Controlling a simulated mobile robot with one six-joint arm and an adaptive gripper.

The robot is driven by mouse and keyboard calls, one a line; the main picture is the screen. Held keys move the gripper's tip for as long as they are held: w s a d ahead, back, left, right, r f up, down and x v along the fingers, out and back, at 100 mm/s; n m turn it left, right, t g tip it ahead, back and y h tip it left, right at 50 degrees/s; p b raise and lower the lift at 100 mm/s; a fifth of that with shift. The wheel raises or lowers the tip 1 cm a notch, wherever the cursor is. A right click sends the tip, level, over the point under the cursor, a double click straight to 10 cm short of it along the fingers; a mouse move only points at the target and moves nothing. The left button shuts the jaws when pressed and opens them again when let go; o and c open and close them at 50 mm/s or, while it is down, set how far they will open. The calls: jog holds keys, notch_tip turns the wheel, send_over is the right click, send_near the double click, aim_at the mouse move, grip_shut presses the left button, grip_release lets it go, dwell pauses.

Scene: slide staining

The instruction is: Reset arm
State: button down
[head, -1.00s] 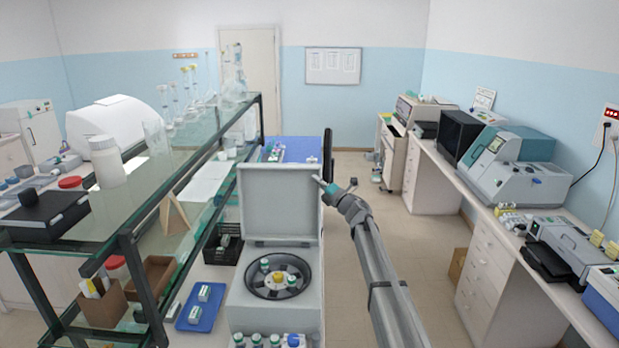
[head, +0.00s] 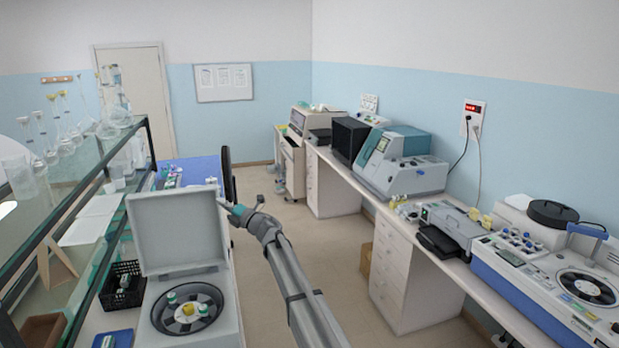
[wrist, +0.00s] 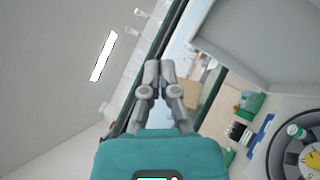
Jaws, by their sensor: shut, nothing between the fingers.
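My gripper shows in the wrist view (wrist: 160,70) with its two grey fingers together and nothing held between them. In the head view my arm reaches up from the bottom, and its end is just right of the open centrifuge lid (head: 179,230). The fingers are hard to make out there. The centrifuge (head: 221,275) stands below and left of my arm's end, with several green-and-white vials in its round rotor (head: 204,307). In the wrist view the rotor (wrist: 279,160) is cut off at the right edge.
A glass shelf (head: 58,215) with flasks stands at the left. A black basket (head: 134,296) sits left of the centrifuge. A long white counter (head: 362,203) with lab machines runs along the right wall. Open floor (head: 335,265) lies between the benches.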

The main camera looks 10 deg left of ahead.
jog(key=w+d+f+m+t+h+b, duration=0.25)
jog(key=d+m+t+h, duration=0.2)
jog(key=d, duration=0.25)
jog(key=w+d+f+m+t+h+b, duration=0.1)
jog(key=d+f+m+t+h, duration=0.2)
jog(key=d+m, duration=0.35)
jog(key=w+d+f+m+t+h+b, duration=0.2)
jog(key=d+f+m+t+h, duration=0.15)
jog(key=d, duration=0.45)
jog(key=s+d+f+m+g+h+b, duration=0.1)
jog(key=s+d+f+m+h+b, duration=0.15)
jog(key=d+f+m+h, duration=0.55)
jog(key=s+d+f+m+g+h+b, duration=0.1)
jog(key=s+d+f+m+g+b, duration=0.3)
jog(key=d, duration=0.8)
jog(key=s+d+f+m+g+h+b, duration=0.3)
jog(key=s+d+f+m+g, duration=0.25)
jog(key=s+d+f, duration=0.85)
jog(key=s+d+f+m+g+y+b, duration=0.1)
jog(key=s+f+m+g, duration=0.1)
jog(key=s, duration=0.7)
jog(key=s+d+f+m+g+y+b, duration=0.1)
jog(key=s+f+g, duration=0.3)
jog(key=s, duration=0.6)
notch_tip(320, 180, down, 2)
jog(key=shift+s+d+f+m+b, duration=0.2)
jog(key=shift+d+m+b, duration=0.35)
jog(key=shift+m+b, duration=0.3)
jog(key=shift+g, duration=0.25)
